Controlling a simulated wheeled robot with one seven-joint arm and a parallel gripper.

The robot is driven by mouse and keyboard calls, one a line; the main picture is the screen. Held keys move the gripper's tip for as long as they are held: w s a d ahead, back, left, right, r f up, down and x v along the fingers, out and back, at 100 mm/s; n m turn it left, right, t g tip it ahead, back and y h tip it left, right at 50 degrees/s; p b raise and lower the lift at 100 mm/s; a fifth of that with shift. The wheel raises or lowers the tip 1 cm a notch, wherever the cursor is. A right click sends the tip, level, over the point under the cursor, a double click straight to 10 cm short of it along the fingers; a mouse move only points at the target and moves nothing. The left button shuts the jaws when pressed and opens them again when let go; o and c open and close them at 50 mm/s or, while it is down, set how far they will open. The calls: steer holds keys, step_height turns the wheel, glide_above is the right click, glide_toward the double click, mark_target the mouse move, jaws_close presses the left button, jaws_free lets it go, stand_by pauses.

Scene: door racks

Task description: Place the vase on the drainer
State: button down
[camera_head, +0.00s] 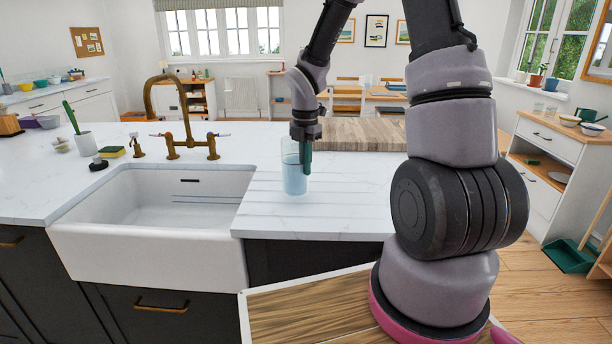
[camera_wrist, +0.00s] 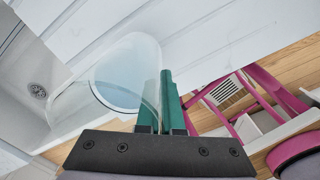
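The vase (camera_head: 293,178) is a clear glass cylinder with a pale blue lower part. It is upright over the grooved drainer (camera_head: 345,200), the ribbed white worktop right of the sink. I cannot tell whether its base touches the surface. My gripper (camera_head: 307,158) points down at the vase's right side, its green fingers close together at the glass wall. In the wrist view, the vase (camera_wrist: 122,82) is left of the green fingers (camera_wrist: 164,108), which look shut on its wall. The fingertips partly overlap the glass.
The white sink (camera_head: 160,205) with a brass tap (camera_head: 185,125) lies left of the vase. A wooden board (camera_head: 350,134) lies behind it. A sponge (camera_head: 112,152) and a white pot (camera_head: 86,143) stand left of the tap. The worktop's front edge is close to the vase.

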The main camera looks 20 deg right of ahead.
mark_target(305, 194)
steer(key=shift+f, duration=1.45)
steer(key=shift+f, duration=0.1)
steer(key=c, duration=1.1)
jaws_free()
step_height(305, 194, up, 12)
steer(key=shift+r, duration=0.15)
steer(key=s+d+r+m+t, duration=0.1)
steer(key=s+r+m+t, duration=0.1)
steer(key=s+r+m, duration=0.4)
steer(key=s+d+r+m+t+y, duration=0.1)
steer(key=s+r+m, duration=0.5)
steer(key=m, duration=0.7)
steer(key=s+d+r+m+t+y, duration=0.1)
steer(key=s+r+m+t, duration=0.3)
steer(key=s+r+m, duration=0.2)
steer(key=shift+s+d+m, duration=0.1)
steer(key=shift+s+m, duration=0.4)
steer(key=shift+m, duration=0.6)
steer(key=shift+s+d+m, duration=0.1)
steer(key=shift+s+m, duration=0.35)
steer(key=shift+m, duration=0.65)
